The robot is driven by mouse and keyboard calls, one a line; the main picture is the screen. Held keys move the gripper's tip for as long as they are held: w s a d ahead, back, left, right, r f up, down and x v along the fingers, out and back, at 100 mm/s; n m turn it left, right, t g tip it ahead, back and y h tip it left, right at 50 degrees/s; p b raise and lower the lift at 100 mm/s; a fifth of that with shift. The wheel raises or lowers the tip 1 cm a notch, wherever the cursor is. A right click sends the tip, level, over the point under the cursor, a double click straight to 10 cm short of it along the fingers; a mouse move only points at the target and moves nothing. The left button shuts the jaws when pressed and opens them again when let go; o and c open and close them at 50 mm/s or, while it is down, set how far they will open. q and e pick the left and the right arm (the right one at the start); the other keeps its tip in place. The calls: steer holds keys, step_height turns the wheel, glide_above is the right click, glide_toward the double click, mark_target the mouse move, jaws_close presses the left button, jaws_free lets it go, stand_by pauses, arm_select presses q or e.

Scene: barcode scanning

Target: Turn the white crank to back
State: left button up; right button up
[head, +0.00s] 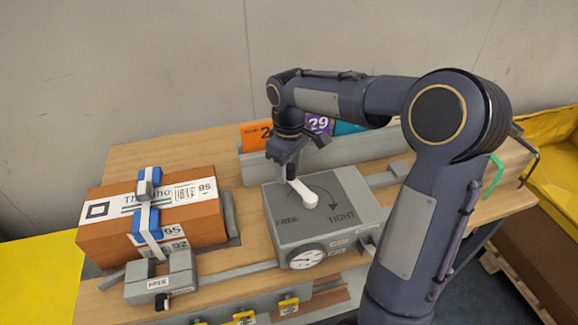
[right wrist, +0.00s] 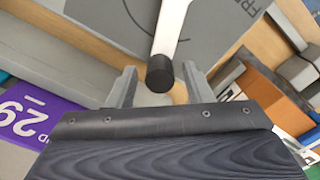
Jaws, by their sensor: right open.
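The white crank (head: 302,192) sits on top of a grey box (head: 345,190) marked FREE and TIGHT, with a curved arrow between the words. Its round white hub is toward the front, and its arm runs toward the back, slightly left, up to my gripper. My right gripper (head: 292,168) points down over the crank's far end and hides part of it. In the right wrist view, the white crank (right wrist: 172,30) ends in a black knob (right wrist: 160,73) that lies between the open fingers of my right gripper (right wrist: 159,76). Contact cannot be told. My left gripper is not in view.
A strapped brown carton (head: 110,238) with blue corner pieces lies left of the grey box. A grey clamp block (head: 160,288) is in front of it. A round dial (head: 306,256) is on the box's front. Numbered cards, one purple (head: 319,124), stand behind.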

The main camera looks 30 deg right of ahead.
jaws_close()
stand_by(0.3)
steer(key=shift+a, duration=0.1)
steer(key=shift+s+a+r+n+p, duration=0.1)
steer(key=shift+s+a+n+p, duration=0.1)
steer(key=shift+a+n+p, duration=0.75)
steer(key=n, duration=0.1)
steer(key=a+n, duration=0.1)
steer(key=n, duration=0.1)
steer(key=shift+s+a, duration=0.1)
steer(key=shift+s, duration=0.3)
steer(key=a+n, duration=0.1)
steer(key=s+n, duration=0.1)
steer(key=n, duration=0.1)
steer(key=shift+s+a+p, duration=0.2)
steer(key=shift+a+p, duration=0.15)
steer(key=shift+p, duration=0.05)
steer(key=shift+s+a+n, duration=0.45)
steer(key=shift+s+n, duration=0.1)
steer(key=shift+n, duration=0.6)
